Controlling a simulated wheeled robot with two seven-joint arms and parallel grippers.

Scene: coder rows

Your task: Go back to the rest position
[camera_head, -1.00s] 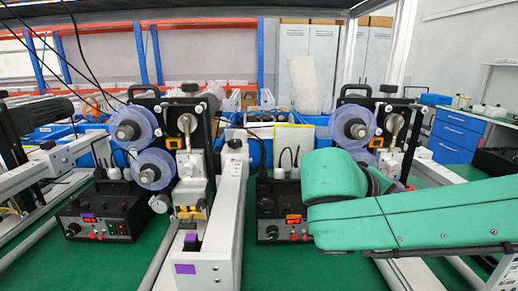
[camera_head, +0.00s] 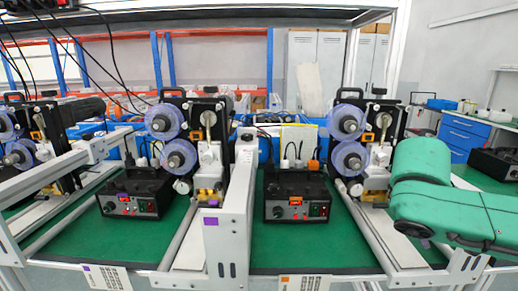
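My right arm, in a green cover, reaches in from the right edge in the head view and bends in front of the right-hand coder machine (camera_head: 350,140). Its gripper is not in the picture. My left arm and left gripper are not in view either. The middle coder machine (camera_head: 200,140) stands on the green bench (camera_head: 270,248) with blue-purple reels on its front. A black control box (camera_head: 296,200) with a lit red display sits between these two machines. Another control box (camera_head: 135,195) sits farther left.
White rails (camera_head: 228,215) run toward me between the machines. The bench's front edge carries paper labels (camera_head: 107,278). Another coder machine (camera_head: 30,140) stands at the far left. A blue drawer cabinet (camera_head: 463,135) stands at the back right. Bare bench surface shows before the control boxes.

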